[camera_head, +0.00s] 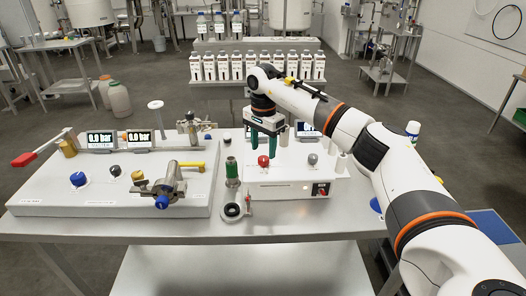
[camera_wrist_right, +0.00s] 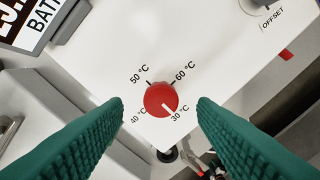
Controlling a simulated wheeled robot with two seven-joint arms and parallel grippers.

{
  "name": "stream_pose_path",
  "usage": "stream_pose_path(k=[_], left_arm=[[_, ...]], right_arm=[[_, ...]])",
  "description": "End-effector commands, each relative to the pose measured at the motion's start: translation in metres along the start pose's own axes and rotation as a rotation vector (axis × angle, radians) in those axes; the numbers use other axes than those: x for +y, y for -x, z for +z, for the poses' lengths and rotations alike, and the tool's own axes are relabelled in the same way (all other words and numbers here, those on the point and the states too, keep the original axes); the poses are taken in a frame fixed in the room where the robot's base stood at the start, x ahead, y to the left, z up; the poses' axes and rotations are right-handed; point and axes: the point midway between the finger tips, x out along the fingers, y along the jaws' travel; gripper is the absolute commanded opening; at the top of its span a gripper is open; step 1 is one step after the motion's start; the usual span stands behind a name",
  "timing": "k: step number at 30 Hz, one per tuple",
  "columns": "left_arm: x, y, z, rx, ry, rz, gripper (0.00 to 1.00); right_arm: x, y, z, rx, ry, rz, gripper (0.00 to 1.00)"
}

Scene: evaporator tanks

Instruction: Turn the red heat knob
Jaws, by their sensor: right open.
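The red heat knob (camera_head: 263,161) is on top of the white heater box (camera_head: 290,188), towards its left end. In the right wrist view the knob (camera_wrist_right: 158,97) has marks for 30, 40, 50 and 60 °C around it, and its white pointer line faces the 30 °C mark at the lower right. My right gripper (camera_head: 269,138) points down above the box, near the knob. Its green fingers are spread apart with nothing between them, and the wrist view shows one on each side of the knob, with no clear contact. My left gripper is not in view.
A grey knob (camera_head: 312,159) stands to the right on the same box. A green-topped valve (camera_head: 232,168) stands close to the box's left side. A panel (camera_head: 110,190) with gauges, valves and blue and black knobs fills the table's left part.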

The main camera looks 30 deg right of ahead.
Motion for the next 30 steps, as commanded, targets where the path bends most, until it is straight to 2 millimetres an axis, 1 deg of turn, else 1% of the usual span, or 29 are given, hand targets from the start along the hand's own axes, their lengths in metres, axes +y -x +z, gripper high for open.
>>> stream_pose_path(k=[3,7,11,17,20,25,26,30], left_arm=[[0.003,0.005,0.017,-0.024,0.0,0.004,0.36],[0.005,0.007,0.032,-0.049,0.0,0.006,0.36],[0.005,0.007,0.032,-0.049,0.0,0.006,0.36],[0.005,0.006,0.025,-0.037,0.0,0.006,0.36],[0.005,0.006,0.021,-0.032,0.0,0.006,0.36],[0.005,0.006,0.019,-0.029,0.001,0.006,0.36],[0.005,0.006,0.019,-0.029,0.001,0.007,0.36],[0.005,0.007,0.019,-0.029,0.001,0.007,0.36]], right_arm=[[-0.001,-0.016,0.0,0.001,0.0,-0.002,0.52],[0.0,-0.027,0.0,0.001,0.0,0.0,0.52],[0.0,-0.031,0.0,0.001,0.0,0.0,0.52],[0.0,-0.031,0.0,0.001,0.0,0.001,0.52],[0.0,-0.031,0.0,0.001,0.0,0.001,0.38],[0.0,-0.031,0.0,0.001,0.0,0.001,0.1],[0.0,-0.031,0.0,0.001,0.0,0.001,0.08],[0.0,-0.03,0.0,0.001,-0.005,0.001,0.08]])
